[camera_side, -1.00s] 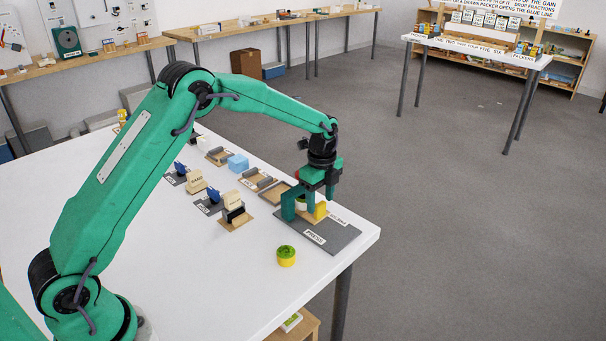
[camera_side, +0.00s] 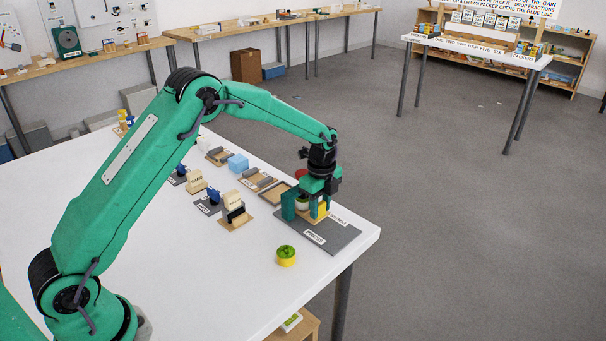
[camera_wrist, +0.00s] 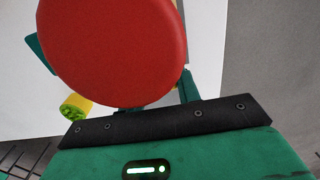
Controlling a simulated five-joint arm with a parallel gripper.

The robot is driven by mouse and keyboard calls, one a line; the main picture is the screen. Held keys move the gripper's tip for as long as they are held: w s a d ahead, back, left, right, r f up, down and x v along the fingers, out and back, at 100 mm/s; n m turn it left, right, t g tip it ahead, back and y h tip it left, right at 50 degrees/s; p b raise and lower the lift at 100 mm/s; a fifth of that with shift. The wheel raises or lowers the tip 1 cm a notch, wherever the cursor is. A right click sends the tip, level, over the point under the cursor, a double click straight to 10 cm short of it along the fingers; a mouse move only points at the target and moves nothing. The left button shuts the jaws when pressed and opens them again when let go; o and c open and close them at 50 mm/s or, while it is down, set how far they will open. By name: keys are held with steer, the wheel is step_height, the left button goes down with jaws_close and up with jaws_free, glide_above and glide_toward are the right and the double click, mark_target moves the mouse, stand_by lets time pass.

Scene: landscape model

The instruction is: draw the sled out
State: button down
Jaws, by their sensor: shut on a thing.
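The sled (camera_side: 317,219) appears as a tan board with a yellow block (camera_side: 322,211) on a dark grey mat (camera_side: 328,236) near the table's right corner. My gripper (camera_side: 306,206) is low over it, shut on the sled; the exact contact is partly hidden by its green fingers. A small whitish piece (camera_side: 302,202) shows between the fingers. A red round piece (camera_side: 301,173) stands just behind my gripper. In the wrist view a large red disc (camera_wrist: 115,50) covers the middle and hides the fingertips and most of the sled.
A yellow-green round piece (camera_side: 286,255) stands in front of the mat; it also shows in the wrist view (camera_wrist: 76,106). A tan tray (camera_side: 276,193) and a black-and-cream block (camera_side: 235,209) lie to the left.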

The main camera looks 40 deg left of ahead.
steer(key=d, duration=1)
steer(key=shift+d, duration=0.35)
steer(key=c, duration=1)
jaws_free()
steer(key=shift+a, duration=0.1)
steer(key=shift+r, duration=0.15)
step_height(320, 180, up, 8)
steer(key=shift+f, duration=0.2)
